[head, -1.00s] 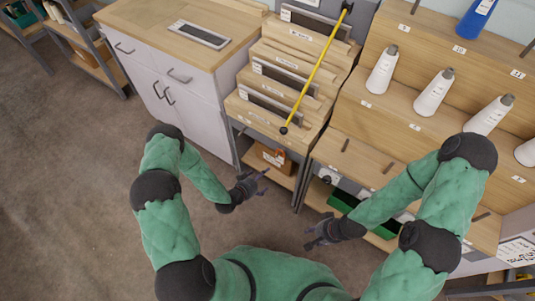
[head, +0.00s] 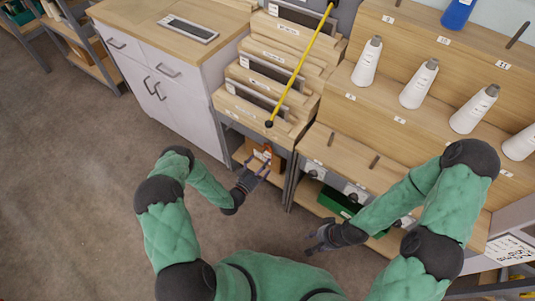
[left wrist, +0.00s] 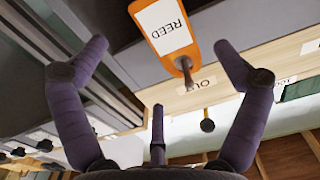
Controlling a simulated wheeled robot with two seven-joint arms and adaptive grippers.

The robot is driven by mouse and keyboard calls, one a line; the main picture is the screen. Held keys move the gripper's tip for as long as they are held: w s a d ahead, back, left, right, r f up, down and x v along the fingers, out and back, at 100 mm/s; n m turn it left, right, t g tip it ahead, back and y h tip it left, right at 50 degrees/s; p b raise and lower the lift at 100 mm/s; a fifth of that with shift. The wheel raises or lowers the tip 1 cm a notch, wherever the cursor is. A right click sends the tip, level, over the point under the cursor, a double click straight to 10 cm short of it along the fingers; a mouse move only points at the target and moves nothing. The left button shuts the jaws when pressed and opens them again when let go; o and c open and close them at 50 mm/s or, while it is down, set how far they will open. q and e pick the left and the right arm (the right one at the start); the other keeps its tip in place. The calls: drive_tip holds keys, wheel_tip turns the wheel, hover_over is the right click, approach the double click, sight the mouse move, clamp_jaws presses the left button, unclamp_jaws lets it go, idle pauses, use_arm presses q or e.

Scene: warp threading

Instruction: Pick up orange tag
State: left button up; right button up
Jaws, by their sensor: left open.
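The orange tag (left wrist: 151,14) carries a white label reading "REED" and hangs on a small metal peg (left wrist: 187,74). In the left wrist view it lies between and beyond my open fingers, slightly right of centre, and its far end is cut off by the frame. In the head view the tag (head: 266,150) is small, on the front of the stepped wooden rack. My left gripper (left wrist: 160,48) is open and empty; in the head view (head: 259,165) it is right at the tag. My right gripper (head: 314,239) is away to the right, in front of the lower shelf; its fingers are too small to judge.
The stepped rack (head: 265,90) holds wooden slats with a yellow rod (head: 302,66) across it. A white cabinet (head: 170,95) stands left. Shelves with white cones (head: 418,85) and a green bin (head: 338,203) are at right. Open floor lies left.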

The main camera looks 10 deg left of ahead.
sight(269, 154)
use_arm(q)
drive_tip(key=x, duration=0.1)
drive_tip(key=b+x, duration=0.2)
drive_tip(key=shift+w+a+f, duration=0.1)
drive_tip(key=shift+w+f, duration=0.2)
drive_tip(key=shift+w, duration=0.05)
drive_tip(key=shift+w+r, duration=0.1)
drive_tip(key=shift+w, duration=0.55)
drive_tip(key=c, duration=1)
